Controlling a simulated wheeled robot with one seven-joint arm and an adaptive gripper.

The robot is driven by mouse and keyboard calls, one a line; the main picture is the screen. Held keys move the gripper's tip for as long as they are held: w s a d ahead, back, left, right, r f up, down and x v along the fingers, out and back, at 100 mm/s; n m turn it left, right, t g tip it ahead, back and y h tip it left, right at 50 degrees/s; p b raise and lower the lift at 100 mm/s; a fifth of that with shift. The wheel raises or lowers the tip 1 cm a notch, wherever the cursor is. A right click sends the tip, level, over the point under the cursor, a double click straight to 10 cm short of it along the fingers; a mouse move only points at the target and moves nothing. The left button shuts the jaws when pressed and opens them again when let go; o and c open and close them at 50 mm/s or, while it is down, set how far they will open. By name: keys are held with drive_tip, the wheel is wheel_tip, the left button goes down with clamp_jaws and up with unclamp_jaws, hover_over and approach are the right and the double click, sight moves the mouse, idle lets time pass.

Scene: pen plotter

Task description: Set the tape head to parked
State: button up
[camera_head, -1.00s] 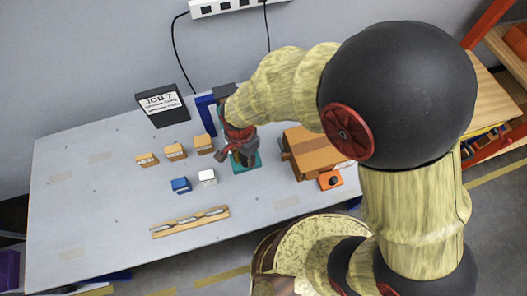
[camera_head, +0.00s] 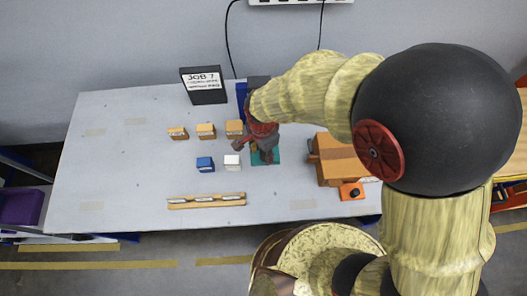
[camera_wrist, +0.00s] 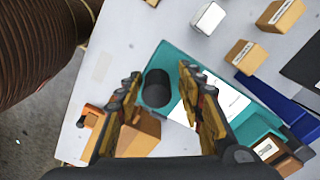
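A teal plate (camera_head: 270,157) lies on the table under my gripper, with a white sheet on it in the wrist view (camera_wrist: 222,98). A dark rounded knob-like piece (camera_wrist: 157,88) stands on the plate; I cannot tell for certain whether it is the tape head. My gripper (camera_wrist: 159,75) is open. Its two fingers are spread left and right of the dark piece in the picture, with no visible contact. In the head view my gripper (camera_head: 262,142) is above the plate and hides much of it. A dark blue bar (camera_wrist: 268,98) runs beside the plate.
A brown box (camera_head: 340,153) and an orange block with a black knob (camera_head: 352,191) stand right of the plate. Tan blocks (camera_head: 206,130), a blue block (camera_head: 205,163), a white block (camera_head: 232,162) and a wooden rack (camera_head: 206,201) stand left. A sign (camera_head: 203,87) stands behind.

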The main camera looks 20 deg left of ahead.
drive_tip(key=shift+o, duration=0.5)
drive_tip(key=shift+d, duration=0.1)
wheel_tip(320, 180, up, 12)
idle(0.8)
